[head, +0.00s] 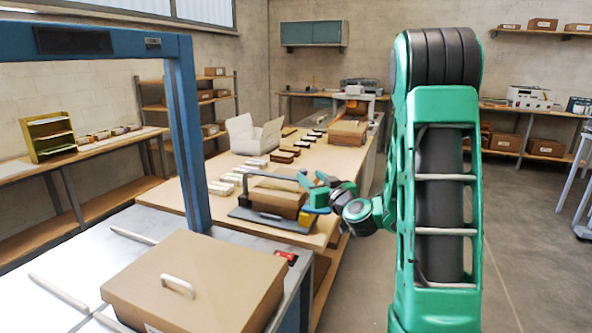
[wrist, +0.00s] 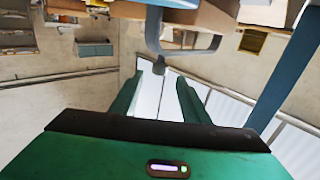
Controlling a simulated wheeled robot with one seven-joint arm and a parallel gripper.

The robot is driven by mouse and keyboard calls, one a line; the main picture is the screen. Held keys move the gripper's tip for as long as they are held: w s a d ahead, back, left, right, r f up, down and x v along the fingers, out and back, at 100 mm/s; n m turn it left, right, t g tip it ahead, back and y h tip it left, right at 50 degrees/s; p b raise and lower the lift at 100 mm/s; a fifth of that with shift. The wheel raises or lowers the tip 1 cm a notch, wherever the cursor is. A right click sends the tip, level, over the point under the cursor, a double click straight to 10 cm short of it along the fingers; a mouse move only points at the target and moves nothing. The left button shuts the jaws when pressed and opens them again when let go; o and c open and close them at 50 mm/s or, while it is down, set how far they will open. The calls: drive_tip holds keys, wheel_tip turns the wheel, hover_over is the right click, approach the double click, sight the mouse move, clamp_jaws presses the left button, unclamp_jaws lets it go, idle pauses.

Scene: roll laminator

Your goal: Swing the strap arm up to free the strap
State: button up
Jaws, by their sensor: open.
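A small strapping stand with a dark base (head: 262,219) sits on the long table in the head view. A brown box (head: 272,200) rests on it. The blue-grey strap arm (head: 270,174) spans above the box; its curved bar (wrist: 188,53) shows at the top of the wrist view. The strap itself cannot be made out. My gripper (head: 312,190) is at the right end of the stand, close to the strap arm. In the wrist view my gripper (wrist: 160,83) is open, and the bar's end lies just beyond the gap between the fingers. Contact cannot be told.
A blue frame (head: 188,140) and a large lidded brown box (head: 195,285) stand in the left foreground. Small packs (head: 222,186), a white open carton (head: 252,134) and another brown box (head: 347,134) lie farther along the table (head: 180,194).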

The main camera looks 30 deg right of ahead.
drive_tip(key=w, duration=0.3)
drive_tip(key=w+d, duration=0.1)
drive_tip(key=w, duration=0.6)
drive_tip(key=shift+w+d, duration=0.15)
clamp_jaws()
